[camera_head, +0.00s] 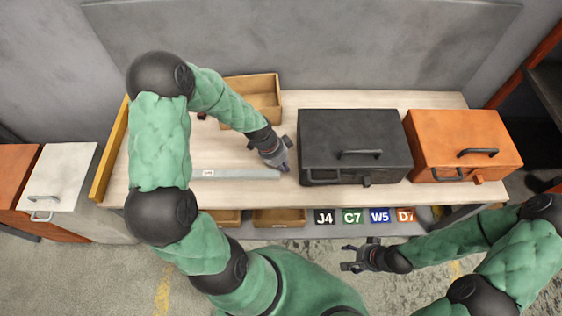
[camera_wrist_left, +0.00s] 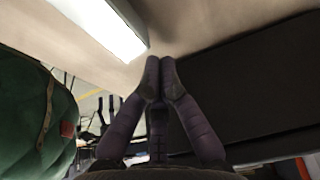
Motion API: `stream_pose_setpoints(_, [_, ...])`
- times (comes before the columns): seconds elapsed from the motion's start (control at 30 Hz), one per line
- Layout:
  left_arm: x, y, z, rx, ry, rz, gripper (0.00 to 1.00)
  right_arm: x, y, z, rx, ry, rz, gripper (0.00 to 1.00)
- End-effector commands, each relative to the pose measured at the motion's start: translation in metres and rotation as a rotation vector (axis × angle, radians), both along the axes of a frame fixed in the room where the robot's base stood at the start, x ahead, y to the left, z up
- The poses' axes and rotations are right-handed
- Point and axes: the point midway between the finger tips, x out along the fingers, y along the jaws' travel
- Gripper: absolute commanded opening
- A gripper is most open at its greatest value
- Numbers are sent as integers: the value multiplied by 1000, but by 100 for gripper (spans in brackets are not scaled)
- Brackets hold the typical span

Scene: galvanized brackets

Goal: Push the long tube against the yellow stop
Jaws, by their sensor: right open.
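The long tube (camera_head: 236,174) is pale grey with a small white label and lies along the front of the table. Its left part is hidden behind my left arm. The yellow stop (camera_head: 108,152) is a bar along the table's left edge; whether the tube touches it is hidden. My left gripper (camera_head: 285,168) is at the tube's right end, pointing down. In the left wrist view its fingertips (camera_wrist_left: 160,65) are together with nothing between them, just beside the tube's end (camera_wrist_left: 110,28); contact is unclear. My right gripper (camera_head: 345,257) is open and empty, in front of the table.
A black box (camera_head: 354,140) with a handle stands close right of my left gripper. An orange box (camera_head: 464,140) stands further right. A wooden bin (camera_head: 266,84) is at the back.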

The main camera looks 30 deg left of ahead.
Motion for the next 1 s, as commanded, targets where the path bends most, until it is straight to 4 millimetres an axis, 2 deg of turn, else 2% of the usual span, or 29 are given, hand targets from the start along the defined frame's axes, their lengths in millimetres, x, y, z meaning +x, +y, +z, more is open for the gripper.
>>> stream_pose_setpoints(0.47, [-1, 2, -4, 1, -1, 2, 0, 0, 0, -3, 0, 0, 0, 66])
stream_pose_setpoints(0.57, [-7, 14, -5, 1, -2, 6, 0, 0, 0, -12, 0, -1, 0, 66])
stream_pose_setpoints(1.0, [-58, 97, -7, 3, -1, 7, 0, 0, 0, -61, 0, 0, 0, 66])
